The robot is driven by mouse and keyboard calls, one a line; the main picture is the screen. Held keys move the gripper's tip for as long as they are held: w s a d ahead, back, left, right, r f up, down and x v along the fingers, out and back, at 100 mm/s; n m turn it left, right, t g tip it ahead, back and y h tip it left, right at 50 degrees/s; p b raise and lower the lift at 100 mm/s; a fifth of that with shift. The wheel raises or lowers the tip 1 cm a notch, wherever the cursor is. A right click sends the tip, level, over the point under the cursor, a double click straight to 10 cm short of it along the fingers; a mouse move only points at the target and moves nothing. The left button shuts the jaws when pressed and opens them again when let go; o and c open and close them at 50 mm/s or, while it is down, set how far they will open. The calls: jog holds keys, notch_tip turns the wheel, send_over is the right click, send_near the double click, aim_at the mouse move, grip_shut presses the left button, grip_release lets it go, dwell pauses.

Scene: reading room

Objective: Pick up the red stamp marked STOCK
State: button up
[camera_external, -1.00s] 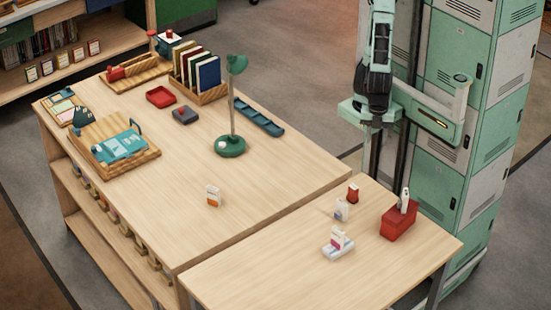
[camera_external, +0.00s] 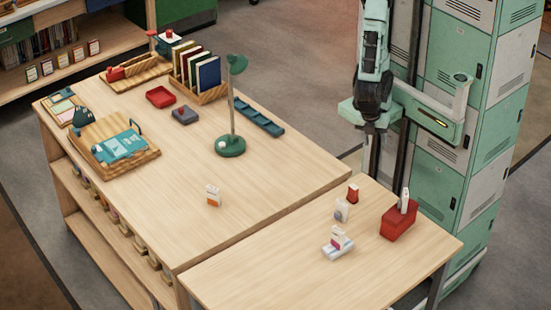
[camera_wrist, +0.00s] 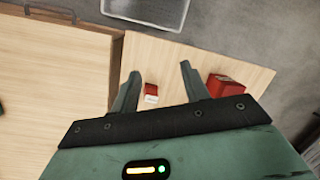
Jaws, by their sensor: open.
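A small red object (camera_external: 353,191), which may be the stamp, stands on the near table (camera_external: 300,270), toward its back edge. In the wrist view a small red piece with a white face (camera_wrist: 151,91) shows between my finger lines, nearer the left finger. Its lettering is too small to read. My gripper (camera_external: 373,128) hangs above and behind the table's back edge, clear of the objects. In the wrist view my gripper (camera_wrist: 160,70) is open, with its two fingers apart and nothing between the tips.
A red box (camera_external: 400,222) with a white item in it stands right of the small red object; it also shows in the wrist view (camera_wrist: 222,86). A small white item (camera_external: 341,210) and a white holder (camera_external: 338,250) stand in front. The large table (camera_external: 270,190) adjoins at left.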

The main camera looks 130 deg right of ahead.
aim_at(357, 192)
jog(key=w+d+f+m+t+y, duration=0.1)
jog(key=w+f+m+y, duration=0.2)
jog(key=m+y, duration=0.4)
jog(key=w+d+f+m+t+y+p, duration=0.15)
jog(key=w+m+y, duration=0.25)
jog(key=m, duration=0.5)
jog(key=w+d+f+m+t+y, duration=0.1)
jog(key=w+f+m+y, duration=0.2)
jog(key=m+y, duration=0.4)
jog(key=shift+m+h, duration=0.4)
jog(key=shift+m, duration=0.3)
notch_tip(357, 192, down, 7)
jog(key=shift+d+f, duration=0.15)
jog(key=shift+f, duration=0.05)
jog(key=shift+w+a+f, duration=0.1)
jog(key=shift+a, duration=0.9)
jog(key=shift+w+a+p, duration=0.2)
jog(key=shift+a+p, duration=0.55)
jog(key=shift+a, duration=2.05)
grip_shut()
